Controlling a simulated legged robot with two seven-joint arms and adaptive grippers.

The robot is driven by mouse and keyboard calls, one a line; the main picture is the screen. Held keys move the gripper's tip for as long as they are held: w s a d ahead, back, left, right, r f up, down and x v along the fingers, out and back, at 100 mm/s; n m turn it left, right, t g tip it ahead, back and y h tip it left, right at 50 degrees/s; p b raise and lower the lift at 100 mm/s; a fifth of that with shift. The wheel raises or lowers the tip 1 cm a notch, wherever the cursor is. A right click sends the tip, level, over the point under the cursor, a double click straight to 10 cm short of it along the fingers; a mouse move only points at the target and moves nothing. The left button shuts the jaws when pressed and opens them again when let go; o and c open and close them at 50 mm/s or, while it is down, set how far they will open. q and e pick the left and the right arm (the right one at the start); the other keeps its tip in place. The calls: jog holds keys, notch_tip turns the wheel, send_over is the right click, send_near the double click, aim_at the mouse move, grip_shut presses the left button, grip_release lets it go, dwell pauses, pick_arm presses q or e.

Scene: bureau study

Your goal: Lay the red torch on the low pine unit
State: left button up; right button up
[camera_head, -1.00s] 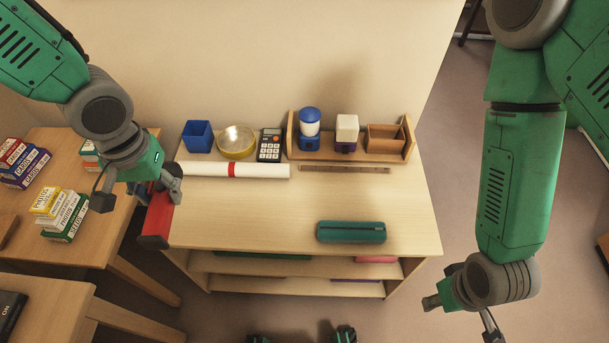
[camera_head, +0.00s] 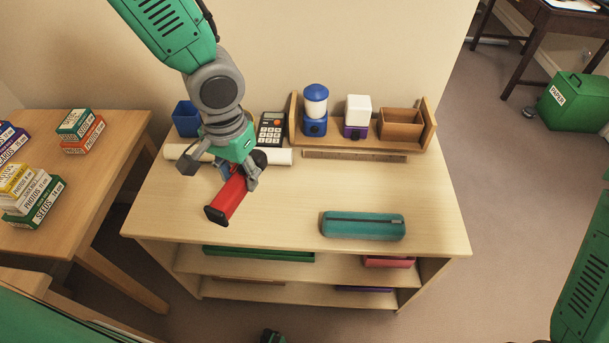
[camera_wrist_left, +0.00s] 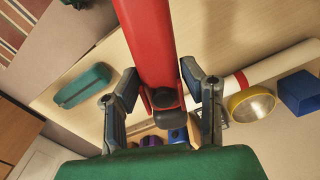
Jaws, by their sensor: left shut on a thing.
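The red torch (camera_head: 229,199) is in my left gripper (camera_head: 228,175), which is shut on it. In the left wrist view the red torch (camera_wrist_left: 148,45) lies between the two fingers of the left gripper (camera_wrist_left: 160,95), its dark end near the palm. In the head view its black end points toward the front of the low pine unit (camera_head: 275,215). The torch is over the left part of the pine top; I cannot tell whether it touches. My right gripper is out of view.
A teal pencil case (camera_head: 363,225) lies at the front right of the top. A white roll (camera_head: 278,156), a calculator (camera_head: 271,129), a blue cup (camera_head: 186,118) and a small rack (camera_head: 423,137) with lanterns line the back. The top's middle is clear.

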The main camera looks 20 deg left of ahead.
aim_at(248, 208)
pick_arm(q)
jog(key=f+m+b, duration=0.1)
jog(key=w+f+m+b, duration=0.1)
jog(key=f, duration=0.1)
jog(key=f+m+b, duration=0.1)
jog(key=m+b, duration=0.1)
jog(key=shift+w+a+f, duration=0.25)
jog(key=shift+w+f, duration=0.15)
jog(key=w+a+f+m+b, duration=0.1)
jog(key=f+m+b, duration=0.1)
jog(key=f+m, duration=0.1)
jog(key=w+a+f+m+b, duration=0.1)
jog(key=f+m+b, duration=0.2)
jog(key=f, duration=0.1)
jog(key=a+f+m+b, duration=0.1)
jog(key=f+m+b, duration=0.2)
jog(key=f+m, duration=0.1)
jog(key=shift+w, duration=0.4)
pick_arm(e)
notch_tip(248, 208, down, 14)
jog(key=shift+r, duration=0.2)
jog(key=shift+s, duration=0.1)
pick_arm(q)
jog(key=o, duration=1.3)
jog(key=shift+r, duration=0.1)
